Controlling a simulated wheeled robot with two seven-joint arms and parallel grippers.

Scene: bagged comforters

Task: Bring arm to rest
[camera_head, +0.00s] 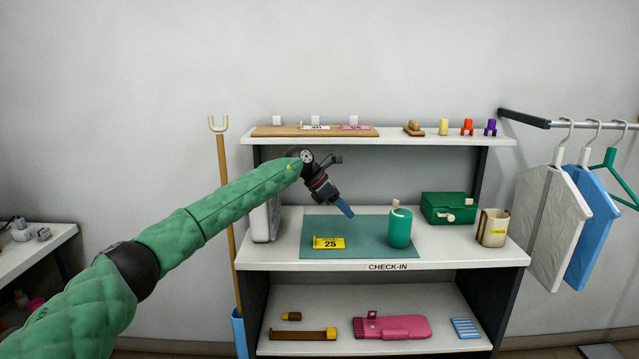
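My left arm, in a green quilted sleeve, reaches in from the lower left of the head view. Its gripper (344,208) hangs over the green mat (320,226) on the check-in shelf, with a blue tip pointing down to the right. The blue part may be the fingers or a held thing; I cannot tell which. Whether the gripper is open or shut is not clear. My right gripper is not in view.
A yellow tag marked 25 (328,243) and a teal cylinder (399,228) are on the mat. A green box (449,208) and a cream container (493,228) stand to the right. An upper shelf (440,138) is above. Bagged items hang from a rail (570,124) at right.

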